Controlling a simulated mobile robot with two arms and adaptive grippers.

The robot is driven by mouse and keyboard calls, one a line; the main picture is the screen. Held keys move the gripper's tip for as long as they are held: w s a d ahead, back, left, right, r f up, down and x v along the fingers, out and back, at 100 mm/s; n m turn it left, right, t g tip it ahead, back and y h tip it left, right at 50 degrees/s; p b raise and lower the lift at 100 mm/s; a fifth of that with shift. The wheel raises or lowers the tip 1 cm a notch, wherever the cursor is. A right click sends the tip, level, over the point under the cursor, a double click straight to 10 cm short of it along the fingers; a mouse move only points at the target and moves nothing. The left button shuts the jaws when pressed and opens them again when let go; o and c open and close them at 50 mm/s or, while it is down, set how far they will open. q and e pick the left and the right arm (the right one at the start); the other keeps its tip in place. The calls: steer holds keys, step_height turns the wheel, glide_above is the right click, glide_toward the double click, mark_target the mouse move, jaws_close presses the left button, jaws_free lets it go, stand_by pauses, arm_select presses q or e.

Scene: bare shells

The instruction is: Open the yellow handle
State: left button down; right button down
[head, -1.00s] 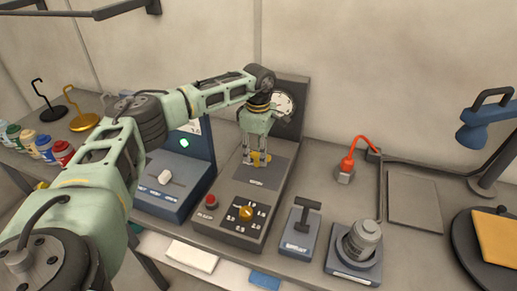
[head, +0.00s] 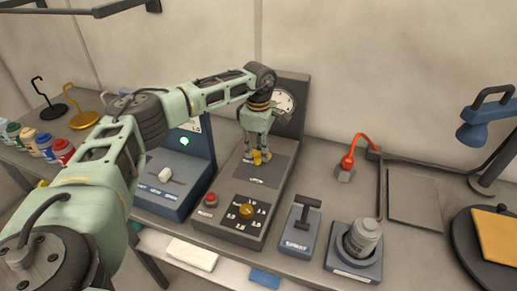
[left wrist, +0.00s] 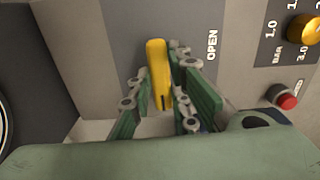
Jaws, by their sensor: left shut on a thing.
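The yellow handle (head: 257,157) sits on the dark plate of a grey control box (head: 228,223). In the left wrist view the yellow handle (left wrist: 158,72) is a long bar between the fingers, with the word OPEN on the plate beside it. My left gripper (head: 256,158) comes down from above and is shut on the handle; it also shows in the left wrist view (left wrist: 160,100). The gripper hides part of the handle in the head view. My right gripper is not in view.
A round gauge (head: 284,103) stands behind my gripper. The box also carries a red button (head: 211,198) and a yellow knob (head: 246,211). A blue device (head: 180,180) stands to the left, and a black T-shaped lever (head: 307,208) to the right.

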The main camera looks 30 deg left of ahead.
arm_select(q)
steer(key=n, duration=0.4)
steer(key=shift+w+r, duration=0.1)
steer(key=shift+w, duration=0.05)
steer(key=n, duration=0.4)
steer(key=shift+a+n, duration=0.1)
steer(key=shift+n, duration=0.3)
steer(key=n, duration=0.4)
steer(key=shift+w+r+n, duration=0.1)
steer(key=shift+n, duration=0.2)
steer(key=n, duration=0.4)
steer(key=shift+a, duration=0.15)
steer(key=shift+n, duration=0.3)
steer(key=c, duration=1.8)
jaws_free()
steer(key=shift+c, duration=0.2)
steer(key=shift+o, duration=1)
